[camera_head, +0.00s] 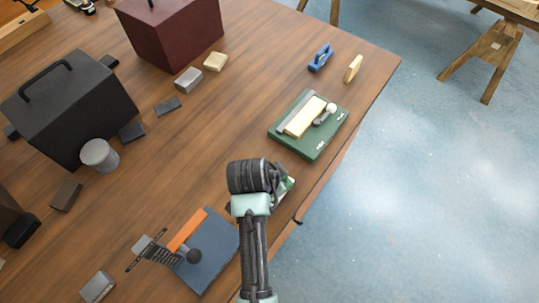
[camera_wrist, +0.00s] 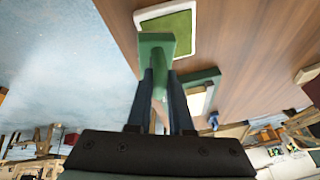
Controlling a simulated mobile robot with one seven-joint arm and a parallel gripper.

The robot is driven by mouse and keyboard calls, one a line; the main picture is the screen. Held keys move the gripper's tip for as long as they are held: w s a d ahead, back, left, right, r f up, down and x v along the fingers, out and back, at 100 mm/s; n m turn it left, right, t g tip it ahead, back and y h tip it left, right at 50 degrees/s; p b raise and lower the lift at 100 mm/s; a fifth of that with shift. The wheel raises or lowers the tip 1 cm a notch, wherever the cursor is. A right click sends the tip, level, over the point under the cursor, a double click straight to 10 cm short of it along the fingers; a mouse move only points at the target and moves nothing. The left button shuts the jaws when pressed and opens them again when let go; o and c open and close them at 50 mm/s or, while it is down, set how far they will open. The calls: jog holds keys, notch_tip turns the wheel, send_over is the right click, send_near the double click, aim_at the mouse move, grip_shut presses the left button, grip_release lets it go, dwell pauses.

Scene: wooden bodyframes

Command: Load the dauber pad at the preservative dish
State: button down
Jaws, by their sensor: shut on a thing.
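My gripper (camera_wrist: 161,78) is shut on the green dauber (camera_wrist: 157,46), with one dark finger on each side of it. The dauber's wide end points away from the fingers. In the wrist view a pale-rimmed square dish with a green inside, the preservative dish (camera_wrist: 194,36), lies on the table just beyond that end. The dauber overlaps the dish's near edge in this view; I cannot tell whether they touch. In the head view my arm hides the fingers and most of the dauber, and only a bit of pale and green shows beside the wrist.
A green board (camera_head: 318,148) with a cream block and a ball-ended tool lies beyond my gripper, near the table's right edge. A blue board (camera_head: 218,262) with an orange piece lies at front left.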

notch_tip(320, 180, up, 4)
jog(key=w+a+m+g+h+p, duration=0.2)
jog(key=w+m, duration=0.1)
jog(key=m, duration=0.3)
jog(key=shift+s+d+f+b, duration=0.1)
jog(key=shift+f+b, duration=1.35)
jog(key=shift+f, duration=0.15)
jog(key=shift+d+f+b, duration=0.1)
jog(key=shift+f+b, duration=1.3)
jog(key=shift+f, duration=0.2)
jog(key=shift+f+b, duration=0.35)
jog(key=shift+f, duration=0.15)
jog(key=shift+r, duration=0.15)
notch_tip(320, 180, up, 7)
jog(key=p, duration=0.6)
